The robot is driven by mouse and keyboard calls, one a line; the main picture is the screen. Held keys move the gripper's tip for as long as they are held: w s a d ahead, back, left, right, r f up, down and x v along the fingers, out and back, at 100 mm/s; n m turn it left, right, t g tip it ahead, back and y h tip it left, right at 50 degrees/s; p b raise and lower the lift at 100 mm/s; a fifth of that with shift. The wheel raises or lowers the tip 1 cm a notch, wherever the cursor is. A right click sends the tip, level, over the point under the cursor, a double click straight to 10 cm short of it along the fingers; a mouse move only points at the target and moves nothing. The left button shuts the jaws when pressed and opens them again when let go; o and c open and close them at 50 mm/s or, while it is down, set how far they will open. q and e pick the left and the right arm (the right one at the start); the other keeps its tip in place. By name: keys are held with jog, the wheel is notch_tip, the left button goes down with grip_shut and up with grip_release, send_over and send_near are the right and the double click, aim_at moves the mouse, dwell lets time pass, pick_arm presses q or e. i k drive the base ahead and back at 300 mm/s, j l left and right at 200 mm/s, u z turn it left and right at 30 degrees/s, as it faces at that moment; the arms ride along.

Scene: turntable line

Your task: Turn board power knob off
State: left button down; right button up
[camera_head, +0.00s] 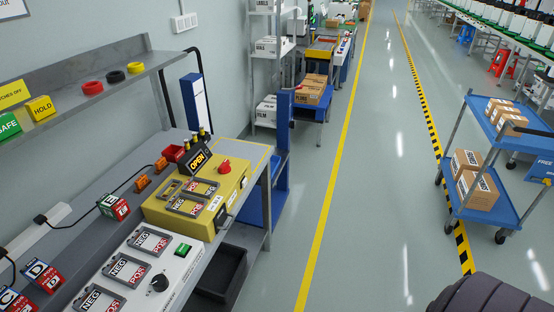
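A light grey board (188,262) lies on the workbench at the lower left, partly cut off by the bottom edge. A round black knob (159,283) with a pale mark sits on its right part; its setting is too small to read. A green button (183,248) is on the same board, beyond the knob. Several slots marked NEG and POS (126,269) run along its left side. Neither my left nor my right gripper is in view.
A yellow box (209,222) with an OPEN sign (197,160) and a red button (224,166) stands just beyond the board. A shelf (120,76) overhangs the bench's left side. A blue cart (511,208) stands right; the aisle floor between is clear.

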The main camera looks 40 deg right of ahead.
aim_at(224, 169)
jog(key=z, duration=0.7)
jog(key=i+z, duration=0.4)
jog(key=k+l, duration=0.05)
